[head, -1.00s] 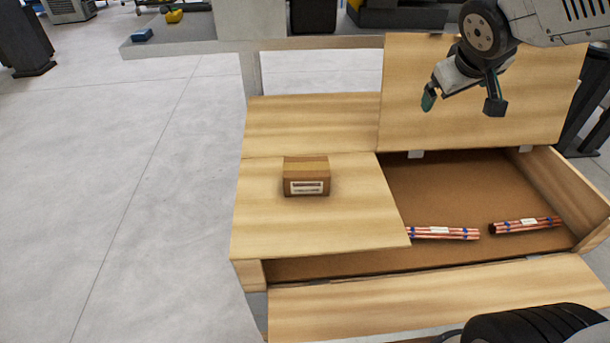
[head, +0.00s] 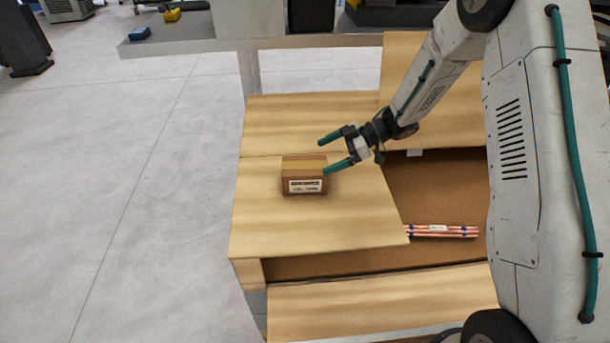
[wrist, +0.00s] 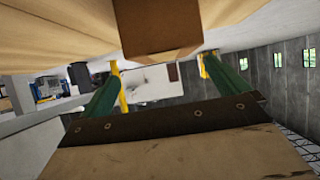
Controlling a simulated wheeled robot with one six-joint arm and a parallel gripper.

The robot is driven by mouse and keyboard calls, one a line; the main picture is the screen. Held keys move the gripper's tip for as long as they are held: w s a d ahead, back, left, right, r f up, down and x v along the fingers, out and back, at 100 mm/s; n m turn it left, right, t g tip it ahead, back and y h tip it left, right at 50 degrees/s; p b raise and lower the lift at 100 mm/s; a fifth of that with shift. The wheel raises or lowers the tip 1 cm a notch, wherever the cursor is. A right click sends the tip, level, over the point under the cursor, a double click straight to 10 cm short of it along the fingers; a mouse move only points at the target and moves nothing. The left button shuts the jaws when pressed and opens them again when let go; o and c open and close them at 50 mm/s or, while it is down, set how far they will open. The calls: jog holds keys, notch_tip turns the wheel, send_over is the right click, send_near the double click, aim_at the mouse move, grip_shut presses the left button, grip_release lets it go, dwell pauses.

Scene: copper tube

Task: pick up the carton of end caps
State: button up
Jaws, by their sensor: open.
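The carton of end caps (head: 304,175) is a small brown box with a white label on its front. It sits upright on the closed left lid panel (head: 290,225) of the wooden crate. My gripper (head: 331,156) is open, with green fingers, at the carton's upper right in the head view. The nearer fingertip overlaps the carton's right edge there; I cannot tell whether it touches. In the wrist view the carton (wrist: 158,25) shows at the top centre, beyond and between the two green fingers. Nothing is held.
The crate's right part is open, with a bundle of copper tubes (head: 441,231) inside on the brown floor (head: 430,195). A raised lid panel (head: 400,60) stands behind it. My arm covers the right side of the head view. Bare grey floor (head: 120,200) lies to the left.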

aim_at(307, 165)
jog(key=shift+s+a+f, duration=0.15)
jog(key=shift+a+f, duration=0.15)
jog(key=shift+a, duration=0.05)
jog(key=x, duration=0.7)
jog(key=shift+s+a+r, duration=0.15)
jog(key=shift+s, duration=0.05)
jog(key=c, duration=1.1)
